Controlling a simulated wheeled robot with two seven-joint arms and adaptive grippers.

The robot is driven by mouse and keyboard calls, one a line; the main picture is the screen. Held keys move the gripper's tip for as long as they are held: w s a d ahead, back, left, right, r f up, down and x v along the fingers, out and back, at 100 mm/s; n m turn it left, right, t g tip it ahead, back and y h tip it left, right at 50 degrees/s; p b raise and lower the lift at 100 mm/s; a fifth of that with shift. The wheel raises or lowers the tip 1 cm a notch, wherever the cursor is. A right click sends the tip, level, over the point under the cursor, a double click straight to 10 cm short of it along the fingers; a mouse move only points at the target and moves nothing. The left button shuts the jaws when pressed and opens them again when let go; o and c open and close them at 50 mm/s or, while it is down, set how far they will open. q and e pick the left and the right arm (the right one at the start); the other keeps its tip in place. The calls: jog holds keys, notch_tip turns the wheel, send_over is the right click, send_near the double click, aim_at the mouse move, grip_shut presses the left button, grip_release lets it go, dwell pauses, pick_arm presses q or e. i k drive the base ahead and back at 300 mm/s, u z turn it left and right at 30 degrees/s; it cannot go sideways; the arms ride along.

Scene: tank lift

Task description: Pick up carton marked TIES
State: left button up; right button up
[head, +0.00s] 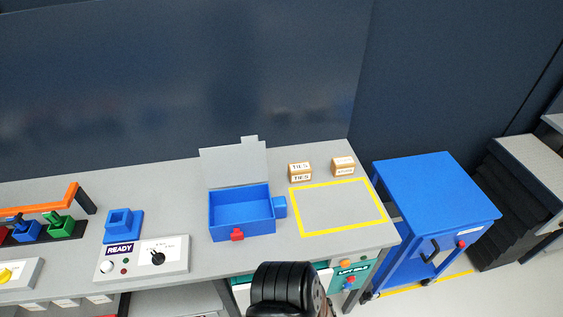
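The carton marked TIES (300,172) is a small tan box with white labels on its top and front. It stands on the grey workbench (185,185), behind the yellow taped outline and right of the open blue box. A second small tan carton (343,167) stands to its right; its label is too small to read. A black rounded part of my own arm shows at the bottom middle, in front of the bench. No gripper fingers show in the head view, and nothing touches the TIES carton.
An open blue box (228,222) with a raised grey lid (233,167) stands left of the cartons. The yellow outline (297,215) encloses bare bench. A control panel (143,260) marked READY is at left. A blue cabinet (435,187) stands right of the bench.

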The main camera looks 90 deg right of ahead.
aim_at(298, 171)
jog(key=z, duration=3.8)
